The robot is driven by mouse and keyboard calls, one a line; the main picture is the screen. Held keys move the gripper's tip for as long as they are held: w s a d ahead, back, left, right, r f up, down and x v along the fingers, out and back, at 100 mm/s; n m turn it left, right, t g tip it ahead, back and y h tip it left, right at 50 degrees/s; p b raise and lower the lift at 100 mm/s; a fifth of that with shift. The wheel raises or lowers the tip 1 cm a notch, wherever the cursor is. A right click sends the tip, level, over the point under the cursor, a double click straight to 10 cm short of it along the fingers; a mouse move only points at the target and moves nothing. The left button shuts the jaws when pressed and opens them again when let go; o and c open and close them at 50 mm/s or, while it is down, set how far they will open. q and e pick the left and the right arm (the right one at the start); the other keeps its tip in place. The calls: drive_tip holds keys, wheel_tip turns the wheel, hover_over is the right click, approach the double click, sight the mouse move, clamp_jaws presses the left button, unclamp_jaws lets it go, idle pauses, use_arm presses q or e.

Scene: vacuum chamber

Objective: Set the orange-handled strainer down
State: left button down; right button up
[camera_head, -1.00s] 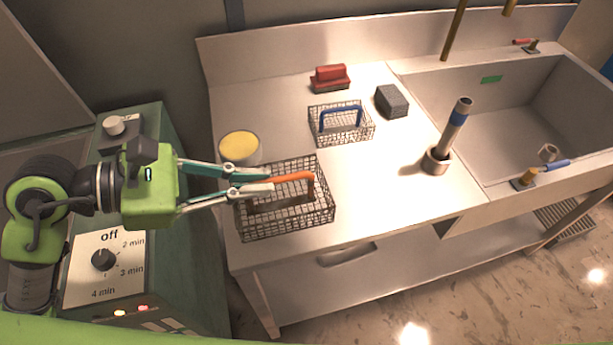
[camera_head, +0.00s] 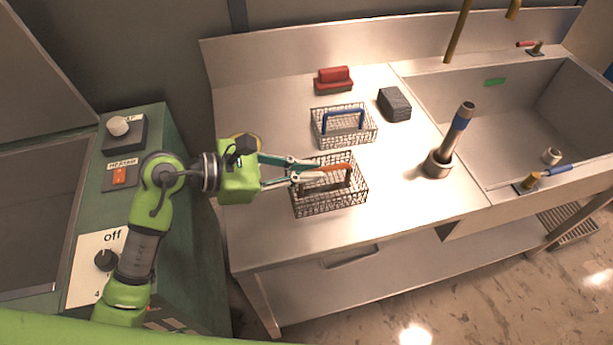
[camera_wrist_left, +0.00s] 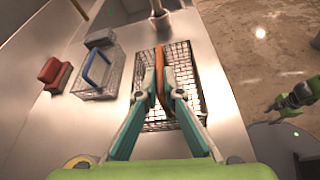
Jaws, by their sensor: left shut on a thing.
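The orange-handled strainer (camera_head: 338,197) is a wire mesh basket at the front middle of the steel counter, left of the sink. My left gripper (camera_head: 300,172) is shut on its orange handle, reaching in from the left. In the left wrist view the fingers (camera_wrist_left: 162,92) close around the orange handle (camera_wrist_left: 160,72), with the mesh (camera_wrist_left: 207,97) showing below and to the sides. The basket looks level and at or very near the counter; I cannot tell whether it touches.
A blue-handled strainer (camera_head: 343,128) stands just behind. A red-handled brush (camera_head: 333,79), a dark grey block (camera_head: 395,103) and a cylindrical tool in a round holder (camera_head: 440,162) stand around it. The front right counter is clear.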

sight(307, 193)
use_arm(q)
wheel_tip(307, 193, down, 2)
drive_tip(key=shift+d+f+p, duration=0.1)
drive_tip(key=shift+f+p, duration=0.05)
drive_tip(key=shift+p, duration=0.35)
drive_tip(key=shift+f, duration=0.3)
drive_tip(key=shift+f, duration=0.1)
drive_tip(key=shift+f, duration=0.15)
drive_tip(key=c, duration=2.2)
unclamp_jaws()
